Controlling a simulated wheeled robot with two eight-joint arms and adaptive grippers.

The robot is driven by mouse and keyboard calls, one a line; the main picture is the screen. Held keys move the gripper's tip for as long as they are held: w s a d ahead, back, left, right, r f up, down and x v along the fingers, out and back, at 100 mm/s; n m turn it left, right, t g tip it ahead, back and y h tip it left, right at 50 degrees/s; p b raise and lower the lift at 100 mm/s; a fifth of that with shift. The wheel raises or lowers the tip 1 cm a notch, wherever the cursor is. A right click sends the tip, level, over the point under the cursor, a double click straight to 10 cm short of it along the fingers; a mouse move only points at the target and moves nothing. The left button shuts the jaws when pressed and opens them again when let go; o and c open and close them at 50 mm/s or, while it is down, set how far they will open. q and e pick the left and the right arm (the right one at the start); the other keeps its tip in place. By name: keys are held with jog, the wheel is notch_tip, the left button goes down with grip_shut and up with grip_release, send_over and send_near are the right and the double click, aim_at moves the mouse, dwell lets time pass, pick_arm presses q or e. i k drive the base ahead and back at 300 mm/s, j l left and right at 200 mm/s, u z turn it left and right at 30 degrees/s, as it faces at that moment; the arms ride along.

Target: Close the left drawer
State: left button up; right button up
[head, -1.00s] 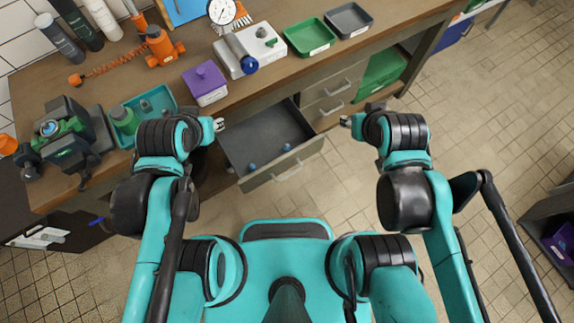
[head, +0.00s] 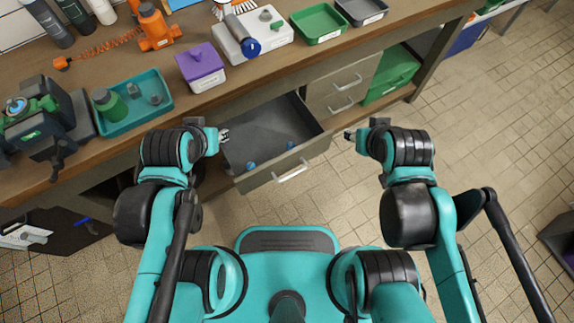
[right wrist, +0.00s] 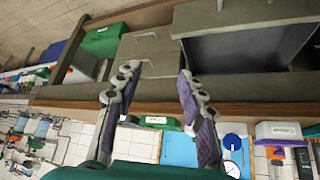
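The left drawer (head: 265,140) is pulled out from under the workbench, with its grey inside showing and two small blue items in it. Its front panel (head: 255,180) carries a light bar handle (head: 290,174). The drawer also shows in the right wrist view (right wrist: 245,50). My left gripper (head: 223,135) is beside the drawer's left side; its fingers are too small to judge. My right gripper (head: 349,135) is to the right of the drawer front, apart from it. In the right wrist view my right gripper (right wrist: 155,100) has its fingers spread and nothing between them.
The wooden workbench (head: 130,160) holds a purple box (head: 202,70), a teal tray (head: 150,115), a green tray (head: 319,27) and a vise-like tool (head: 40,120). Closed drawers (head: 345,85) and a green bin (head: 392,78) sit right of the open drawer. Tiled floor (head: 480,120) is free at right.

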aim_at(260, 135)
jog(key=j+z, duration=0.7)
jog(key=k+j+z, duration=0.2)
jog(key=j+z, duration=0.15)
jog(key=k+j+z, duration=0.15)
jog(key=j+z, duration=0.2)
jog(key=j, duration=0.15)
